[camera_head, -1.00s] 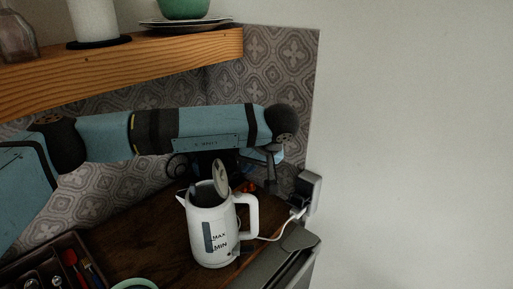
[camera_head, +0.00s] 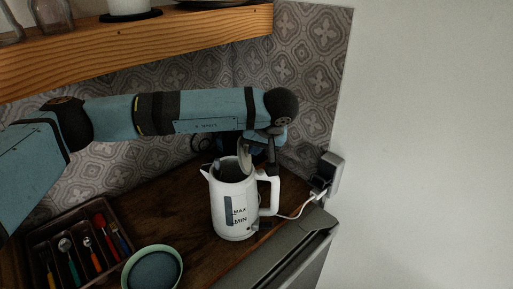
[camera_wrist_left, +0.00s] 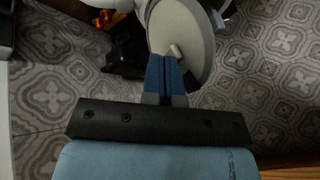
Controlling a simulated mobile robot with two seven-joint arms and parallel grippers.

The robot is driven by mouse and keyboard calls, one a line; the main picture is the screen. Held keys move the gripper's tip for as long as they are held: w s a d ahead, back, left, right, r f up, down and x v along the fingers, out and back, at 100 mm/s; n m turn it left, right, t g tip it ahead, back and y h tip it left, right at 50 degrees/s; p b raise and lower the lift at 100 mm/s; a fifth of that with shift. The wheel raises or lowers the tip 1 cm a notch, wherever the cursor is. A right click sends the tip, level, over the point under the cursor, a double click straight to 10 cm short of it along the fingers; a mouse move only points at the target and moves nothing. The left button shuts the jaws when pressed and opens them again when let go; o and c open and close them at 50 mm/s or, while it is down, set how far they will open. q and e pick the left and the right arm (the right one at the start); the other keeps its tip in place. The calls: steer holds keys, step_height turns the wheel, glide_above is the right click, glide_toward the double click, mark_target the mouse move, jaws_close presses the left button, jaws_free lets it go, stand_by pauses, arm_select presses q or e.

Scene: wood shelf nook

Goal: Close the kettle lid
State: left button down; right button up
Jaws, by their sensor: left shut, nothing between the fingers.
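The white kettle (camera_head: 234,212) stands upright on the wooden counter, its spout to the left and its handle (camera_head: 271,196) to the right. Its lid (camera_head: 245,156) is open and stands nearly upright above the kettle's mouth. My left gripper (camera_head: 268,158) is shut and empty, just right of the lid and above the handle. In the left wrist view, the shut blue fingertips (camera_wrist_left: 165,62) overlap the round grey lid (camera_wrist_left: 190,30), close to a small tab on it. I cannot tell whether they touch it. My right gripper is out of view.
A cutlery tray (camera_head: 38,236) and a green-rimmed bowl (camera_head: 176,252) are on the counter at the left. A wooden shelf (camera_head: 150,42) hangs above my left arm. A wall socket with a plug (camera_head: 332,172) and cord is right of the kettle. A tiled wall is behind.

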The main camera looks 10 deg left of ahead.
arm_select(q)
steer(key=shift+a+f+h, duration=0.1)
steer(key=shift+a+h, duration=0.1)
steer(key=shift+h, duration=0.1)
steer(key=shift+a+f+h+b, duration=0.1)
steer(key=shift+a+h+b, duration=0.25)
steer(key=shift+h+b, duration=0.7)
steer(key=s+a+f+n+t+h+b, duration=0.1)
steer(key=a+f+h+b, duration=0.3)
steer(key=b, duration=1.4)
steer(key=a+n+h, duration=0.1)
steer(key=a+h, duration=0.2)
steer(key=h, duration=0.1)
steer(key=shift+a, duration=0.25)
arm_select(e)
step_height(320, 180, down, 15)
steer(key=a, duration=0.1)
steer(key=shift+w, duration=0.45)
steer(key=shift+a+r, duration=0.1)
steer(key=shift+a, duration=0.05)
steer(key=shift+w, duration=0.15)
